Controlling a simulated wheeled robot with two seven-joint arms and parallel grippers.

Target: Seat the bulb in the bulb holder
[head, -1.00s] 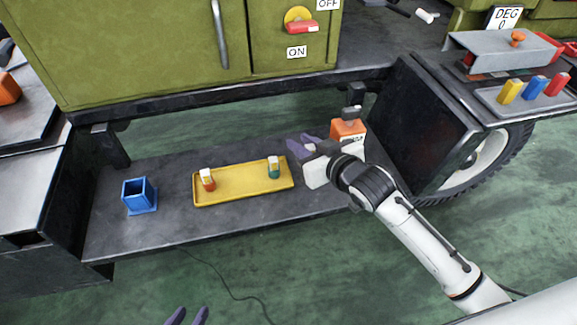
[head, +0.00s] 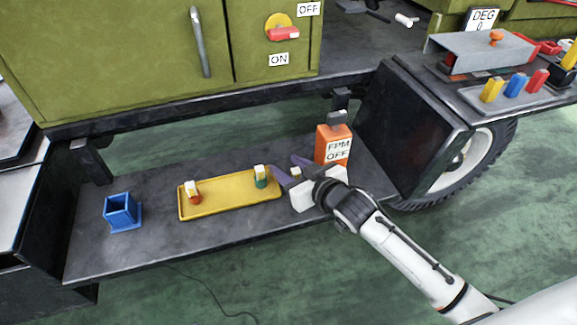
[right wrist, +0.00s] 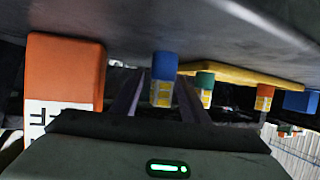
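A blue-capped piece with a pale yellow-marked body (right wrist: 162,80) stands between my right gripper's fingers in the right wrist view, with a gap on either side. I cannot tell whether it is the bulb. In the head view only its pale top (head: 296,171) seems to show. My right gripper (head: 288,168) is open at the right end of the yellow tray (head: 232,207). Its fingers (right wrist: 158,98) also show in the wrist view. The tray holds a red-and-white piece (head: 194,193) and a green-and-white piece (head: 261,176). No holder is clearly identifiable. My left gripper is out of view.
An orange box marked FPM OFF (head: 333,147) stands close behind my right gripper. A blue open-topped box (head: 122,212) stands left of the tray. The green cabinet (head: 120,60) overhangs the shelf (head: 150,258). A dark box and wheel are at right.

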